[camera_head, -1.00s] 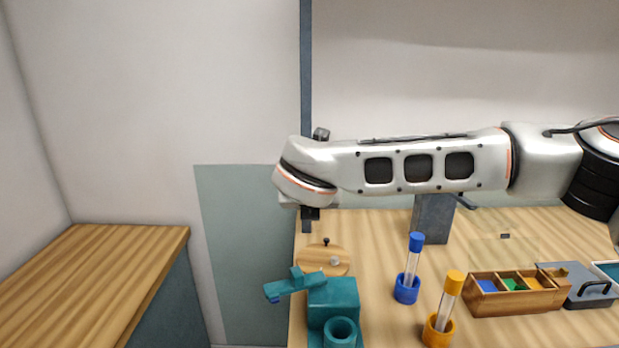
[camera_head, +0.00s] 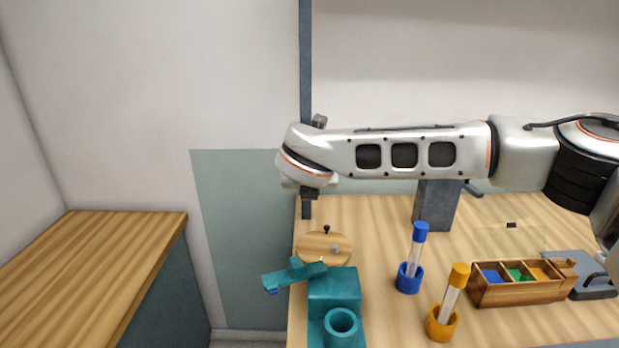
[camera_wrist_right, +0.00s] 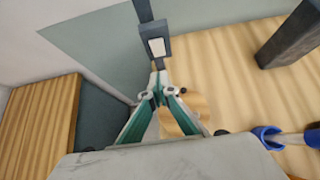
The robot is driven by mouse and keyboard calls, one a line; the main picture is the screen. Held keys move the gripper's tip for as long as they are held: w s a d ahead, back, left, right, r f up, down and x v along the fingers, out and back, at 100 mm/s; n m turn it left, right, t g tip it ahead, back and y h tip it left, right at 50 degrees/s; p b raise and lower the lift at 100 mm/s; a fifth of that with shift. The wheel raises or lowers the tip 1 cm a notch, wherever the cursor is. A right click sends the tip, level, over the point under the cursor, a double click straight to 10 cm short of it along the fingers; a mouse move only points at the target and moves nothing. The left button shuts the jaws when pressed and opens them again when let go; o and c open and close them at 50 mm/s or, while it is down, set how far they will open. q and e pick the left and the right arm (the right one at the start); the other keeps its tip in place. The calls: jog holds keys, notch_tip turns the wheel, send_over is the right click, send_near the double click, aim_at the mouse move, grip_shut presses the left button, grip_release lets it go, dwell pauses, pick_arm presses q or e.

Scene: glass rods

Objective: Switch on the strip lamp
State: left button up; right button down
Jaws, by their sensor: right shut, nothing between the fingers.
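The strip lamp's light itself is not clearly visible in either view. A dark switch box with a white rocker (camera_wrist_right: 156,47) sits on a dark upright post (camera_wrist_right: 144,10) in the right wrist view. The post also shows in the head view (camera_head: 306,60). My right gripper (camera_wrist_right: 159,82) is shut and empty, its fingertips just below the switch box in the picture; I cannot tell whether they touch it. In the head view my right arm reaches across from the right to the post and its wrist largely hides the gripper. My left gripper is in neither view.
Below the arm on the wooden table (camera_head: 500,240) stand a round wooden lid (camera_head: 318,254), a teal device (camera_head: 334,290), blue-capped (camera_head: 417,250) and orange-capped (camera_head: 452,290) tubes in holders, a divided box (camera_head: 520,295) and a grey block (camera_head: 436,208). Another wooden counter (camera_head: 80,260) is at left.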

jog(key=w+f, duration=0.3)
jog(key=w, duration=0.5)
jog(key=shift+w, duration=0.2)
jog(key=shift+r, duration=0.1)
jog(key=shift+w+r+g, duration=0.1)
jog(key=shift+w+g, duration=0.3)
jog(key=shift+r, duration=0.1)
jog(key=shift+r, duration=0.75)
